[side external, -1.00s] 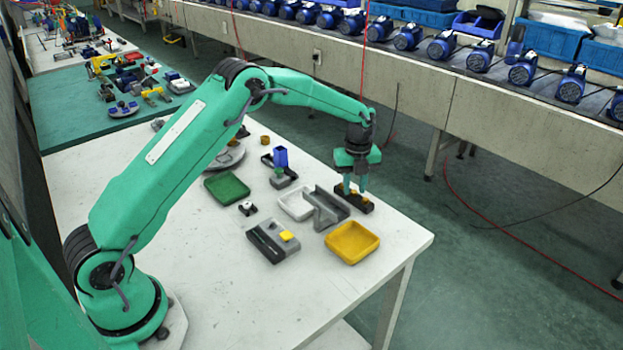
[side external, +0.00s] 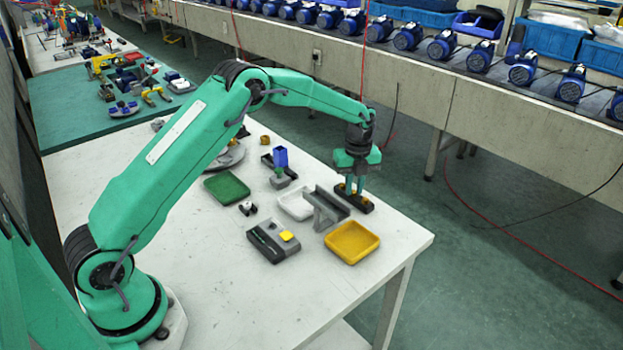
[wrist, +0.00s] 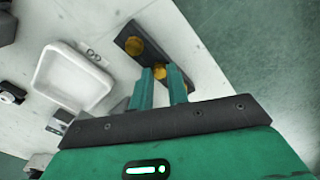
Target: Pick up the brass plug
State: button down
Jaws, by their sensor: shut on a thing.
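The dark holder block (side external: 367,207) lies near the table's right side, behind the yellow tray; it also shows in the wrist view (wrist: 146,57). Two brass plugs stand in it. In the wrist view, one brass plug (wrist: 159,73) is between my fingertips and partly hidden by them. The other brass plug (wrist: 134,46) is clear of the fingers, toward the block's far end. My gripper (side external: 353,190) points down at the block, and its fingers (wrist: 160,78) are shut on the nearer plug. I cannot tell whether the plug is lifted at all.
A grey raised channel piece (side external: 327,205) and a white tray (side external: 281,202) are just left of the block. A yellow tray (side external: 352,259) is in front. A green tray (side external: 227,197) and a grey fixture with a yellow piece (side external: 262,243) are farther left. The table edge is close on the right.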

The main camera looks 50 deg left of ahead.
aim_at(354, 192)
jog(key=shift+r, duration=0.85)
dwell(0.8)
jog(key=shift+r, duration=2.05)
